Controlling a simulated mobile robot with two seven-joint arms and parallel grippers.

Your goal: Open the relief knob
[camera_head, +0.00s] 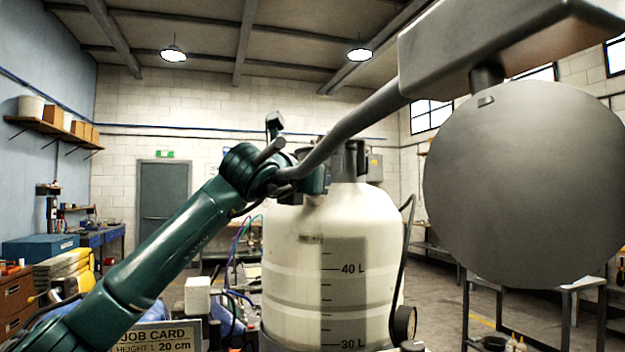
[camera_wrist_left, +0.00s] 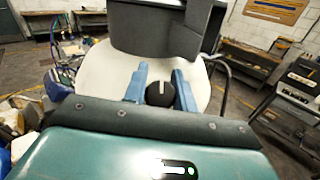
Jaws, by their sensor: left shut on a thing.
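The relief knob (camera_wrist_left: 160,94) is a round black knob with a white line on its face, in the middle of the left wrist view. My left gripper (camera_wrist_left: 160,72) has one blue finger on each side of it and is shut on it. In the head view my left gripper (camera_head: 315,178) is at the top of the white paint tank (camera_head: 289,265), partly behind a grey bent bar. The knob cannot be made out there. My right gripper is not in view.
The grey bent bar (camera_head: 360,118) crosses in front of my left wrist. A large grey disc (camera_head: 525,185) fills the right of the head view. A black hose (camera_head: 404,255) runs down the tank's right side. A job card (camera_head: 155,337) stands at lower left.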

